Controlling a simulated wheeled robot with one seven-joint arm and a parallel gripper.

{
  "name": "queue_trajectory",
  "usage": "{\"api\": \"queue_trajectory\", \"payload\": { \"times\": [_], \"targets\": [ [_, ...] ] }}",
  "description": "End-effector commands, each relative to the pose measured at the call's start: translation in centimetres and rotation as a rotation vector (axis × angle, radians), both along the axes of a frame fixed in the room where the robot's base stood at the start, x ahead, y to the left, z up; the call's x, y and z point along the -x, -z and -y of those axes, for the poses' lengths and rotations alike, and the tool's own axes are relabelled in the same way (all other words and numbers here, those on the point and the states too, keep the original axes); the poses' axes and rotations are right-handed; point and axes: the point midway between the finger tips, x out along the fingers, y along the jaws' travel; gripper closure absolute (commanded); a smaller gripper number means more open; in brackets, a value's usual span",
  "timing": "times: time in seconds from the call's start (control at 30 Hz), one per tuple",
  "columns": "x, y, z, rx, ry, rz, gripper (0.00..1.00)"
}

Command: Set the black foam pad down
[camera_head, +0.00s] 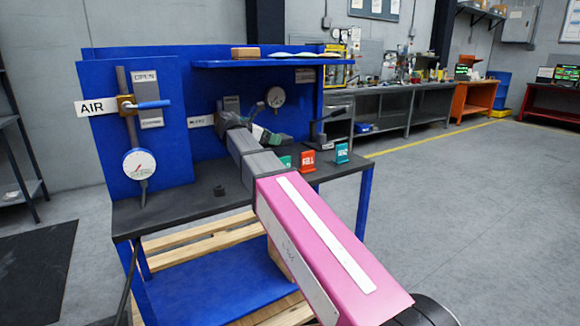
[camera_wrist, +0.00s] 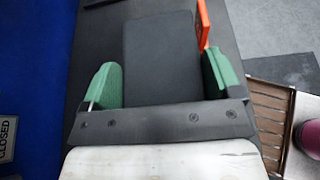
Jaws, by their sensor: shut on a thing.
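The black foam pad (camera_wrist: 158,50) is a flat dark rectangle in the wrist view. It lies between the two green fingers of my gripper (camera_wrist: 161,80), which are shut on its sides, and extends forward past them. The dark bench top is behind it; I cannot tell whether the pad touches it. In the head view my gripper (camera_head: 259,136) is over the back part of the bench, largely hidden by my arm, and the pad cannot be made out clearly there.
An orange tag (camera_head: 308,160) and a teal tag (camera_head: 341,152) stand on the bench (camera_head: 175,212) to the right; the orange tag (camera_wrist: 203,24) shows close beside the right finger. A small black block (camera_head: 219,190) sits at left. The blue panel carries gauges and a valve.

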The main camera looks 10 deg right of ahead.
Motion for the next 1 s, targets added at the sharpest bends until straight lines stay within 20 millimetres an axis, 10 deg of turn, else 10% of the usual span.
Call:
{"api": "queue_trajectory", "payload": {
  "times": [0.6,1.0],
  "targets": [
    [-3.9,6.2,9.6,0.000,0.002,-0.001,0.38],
    [-4.4,8.7,10.7,0.001,-0.001,-0.002,0.38]
  ]
}}
